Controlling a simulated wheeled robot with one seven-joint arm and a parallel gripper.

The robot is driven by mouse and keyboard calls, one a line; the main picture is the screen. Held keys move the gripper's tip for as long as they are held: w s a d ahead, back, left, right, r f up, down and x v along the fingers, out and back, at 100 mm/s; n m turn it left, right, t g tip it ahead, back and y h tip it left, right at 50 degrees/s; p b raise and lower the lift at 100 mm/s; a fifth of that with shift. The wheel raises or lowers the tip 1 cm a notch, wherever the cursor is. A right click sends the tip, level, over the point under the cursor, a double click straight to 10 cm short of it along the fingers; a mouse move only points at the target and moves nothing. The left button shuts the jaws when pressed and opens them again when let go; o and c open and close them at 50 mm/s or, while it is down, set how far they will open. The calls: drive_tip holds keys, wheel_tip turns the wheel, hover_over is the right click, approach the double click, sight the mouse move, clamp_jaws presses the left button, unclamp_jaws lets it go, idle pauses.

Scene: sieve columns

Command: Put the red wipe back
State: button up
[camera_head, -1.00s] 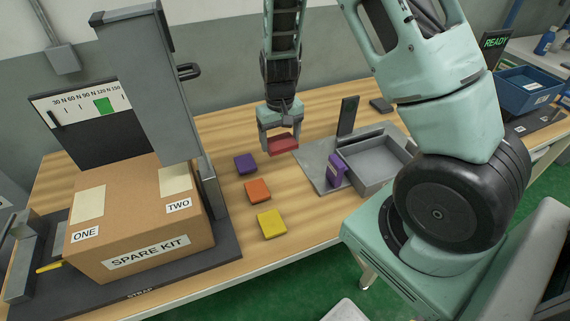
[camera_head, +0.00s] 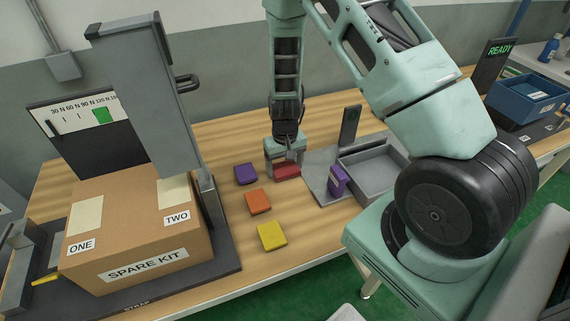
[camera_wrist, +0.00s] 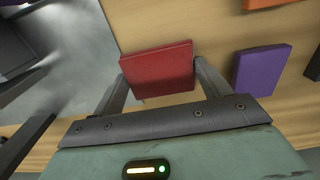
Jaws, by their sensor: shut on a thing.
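The red wipe (camera_head: 288,173) is a flat red block held between the fingers of my gripper (camera_head: 284,166). In the head view it is low over the wooden table, between the purple wipe and the grey tray plate; I cannot tell if it touches the table. In the wrist view the red wipe (camera_wrist: 158,70) sits between the two fingertips of my gripper (camera_wrist: 160,82). A purple wipe (camera_head: 246,174), an orange wipe (camera_head: 258,201) and a yellow wipe (camera_head: 271,236) lie in a row on the table. The purple one also shows beside my gripper in the wrist view (camera_wrist: 262,70).
A grey tray (camera_head: 372,180) on a plate, with a purple upright piece (camera_head: 337,182) and a dark post (camera_head: 349,126), stands to the right. A SPARE KIT box (camera_head: 140,230) under a grey press stands left. A blue bin (camera_head: 525,92) is far right.

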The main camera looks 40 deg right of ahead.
sight(284, 168)
drive_tip(key=shift+f, duration=0.2)
drive_tip(key=o, duration=1)
drive_tip(key=shift+c, duration=0.2)
drive_tip(key=shift+r, duration=0.15)
wheel_tip(284, 168, up, 12)
drive_tip(key=b, duration=0.1)
drive_tip(key=s+a+r+n+y, duration=0.15)
drive_tip(key=s+a+r, duration=0.25)
drive_tip(key=a, duration=0.4)
drive_tip(key=s+a+r+n, duration=0.3)
drive_tip(key=a+r, duration=0.1)
drive_tip(key=a, duration=0.5)
drive_tip(key=s+a+r+n, duration=0.2)
drive_tip(key=s+a+n, duration=0.1)
drive_tip(key=s, duration=0.5)
drive_tip(key=s+a+r+n, duration=0.3)
drive_tip(key=s+a, duration=0.1)
drive_tip(key=s, duration=0.5)
drive_tip(key=shift+s+a+r+h, duration=0.15)
drive_tip(key=shift+a+r+h, duration=0.1)
drive_tip(key=shift+h, duration=0.2)
